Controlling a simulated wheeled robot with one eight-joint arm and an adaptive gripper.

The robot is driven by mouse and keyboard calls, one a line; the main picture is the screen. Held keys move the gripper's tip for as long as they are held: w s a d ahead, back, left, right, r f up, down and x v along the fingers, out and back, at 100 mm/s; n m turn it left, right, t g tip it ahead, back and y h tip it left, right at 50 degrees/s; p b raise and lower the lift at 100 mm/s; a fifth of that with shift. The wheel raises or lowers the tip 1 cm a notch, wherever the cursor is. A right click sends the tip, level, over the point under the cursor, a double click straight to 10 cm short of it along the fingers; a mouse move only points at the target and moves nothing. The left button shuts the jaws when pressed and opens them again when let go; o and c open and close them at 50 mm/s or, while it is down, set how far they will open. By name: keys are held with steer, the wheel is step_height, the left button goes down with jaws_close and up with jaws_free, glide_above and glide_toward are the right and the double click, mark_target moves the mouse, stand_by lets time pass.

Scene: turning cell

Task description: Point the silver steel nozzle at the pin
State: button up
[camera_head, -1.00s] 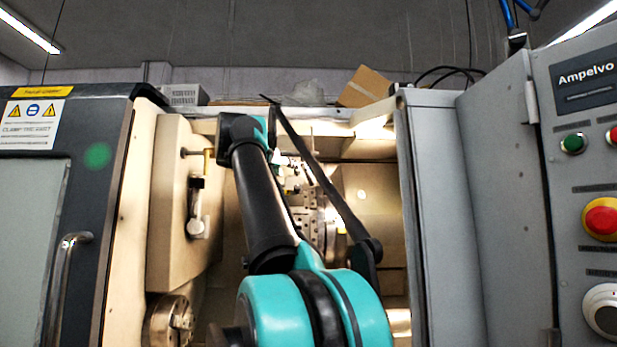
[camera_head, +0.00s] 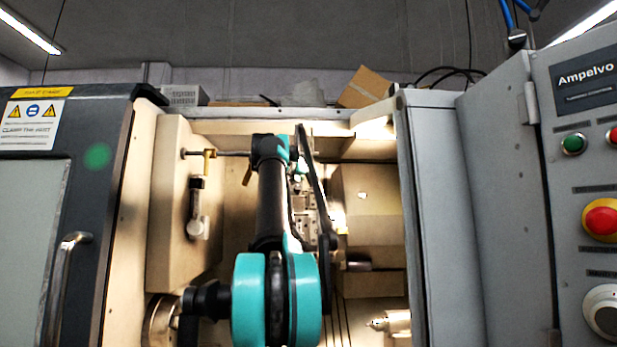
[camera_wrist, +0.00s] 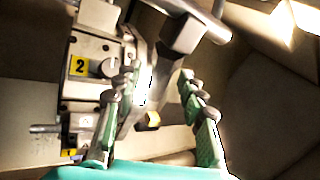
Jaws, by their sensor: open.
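My gripper (camera_wrist: 160,75) is open in the wrist view, its green, grey-padded fingers apart with nothing between the tips. Beyond them is the tool turret (camera_wrist: 98,50), with a yellow "2" plate. A silver rod-like part (camera_wrist: 208,20) at a dark block lies above the fingertips; I cannot tell whether it is the nozzle. In the head view my arm reaches into the machine and hides most of the gripper and turret. A pointed silver part (camera_head: 384,322) sits low on the right; I cannot tell whether it is the pin.
The machine's dark door (camera_head: 95,215) stands left of the opening, and the grey control panel (camera_head: 590,190) on the right. A beige housing (camera_head: 180,200) with a brass fitting (camera_head: 209,160) is left of my arm. A bar (camera_head: 358,265) juts right of the turret.

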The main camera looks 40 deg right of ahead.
steer(key=shift+x, duration=0.85)
jaws_close()
